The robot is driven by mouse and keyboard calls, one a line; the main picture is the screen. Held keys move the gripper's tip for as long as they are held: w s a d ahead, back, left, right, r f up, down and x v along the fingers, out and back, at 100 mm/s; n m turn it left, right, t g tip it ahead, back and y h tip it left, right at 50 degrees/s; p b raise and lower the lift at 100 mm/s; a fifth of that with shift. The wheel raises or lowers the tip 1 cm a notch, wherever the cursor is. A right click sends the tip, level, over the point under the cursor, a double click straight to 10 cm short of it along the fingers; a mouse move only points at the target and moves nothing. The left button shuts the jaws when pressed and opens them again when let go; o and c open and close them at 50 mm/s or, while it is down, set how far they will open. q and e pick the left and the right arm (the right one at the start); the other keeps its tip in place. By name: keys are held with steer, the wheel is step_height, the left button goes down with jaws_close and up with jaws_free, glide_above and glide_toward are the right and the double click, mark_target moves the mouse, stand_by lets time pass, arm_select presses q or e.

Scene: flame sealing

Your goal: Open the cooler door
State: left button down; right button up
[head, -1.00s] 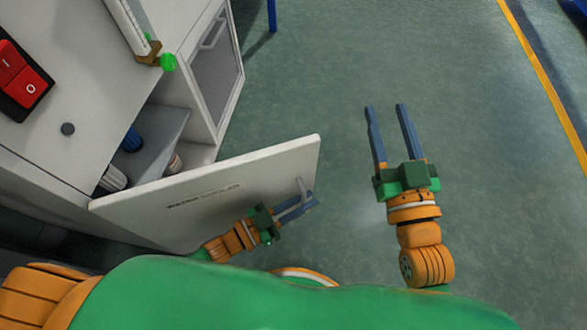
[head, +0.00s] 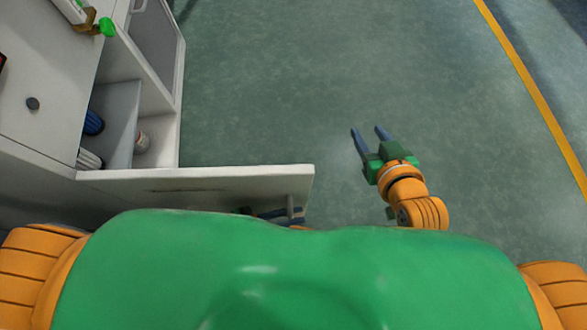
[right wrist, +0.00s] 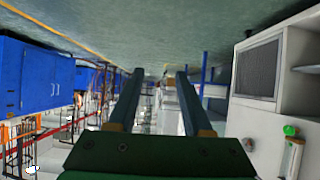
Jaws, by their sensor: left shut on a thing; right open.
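The white cooler door (head: 215,180) stands swung out from the white cabinet in the head view, its top edge running left to right. A handle (head: 291,206) shows near its free right end. My left gripper (head: 275,213) is at that handle and shut on it, mostly hidden behind my green body. My right gripper (head: 368,140) is open and empty over the floor, to the right of the door and apart from it. Its two fingers also show in the right wrist view (right wrist: 160,100).
Inside the open cabinet (head: 158,130) are blue-topped (head: 93,122) and white-topped items. A green-tipped tool (head: 106,27) lies on the cabinet top. The green floor (head: 280,80) is clear. The right wrist view shows blue cabinets (right wrist: 35,75).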

arm_select(q)
steer(key=shift+s, duration=0.2)
arm_select(e)
steer(key=shift+s+d+f, duration=0.1)
arm_select(q)
steer(key=c, duration=1.2)
jaws_free()
steer(key=shift+o, duration=0.2)
steer(key=v, duration=0.7)
arm_select(e)
steer(key=shift+s+d+f, duration=0.1)
steer(key=shift+s+f, duration=0.1)
steer(key=shift+f, duration=0.05)
arm_select(q)
steer(key=shift+w, duration=0.1)
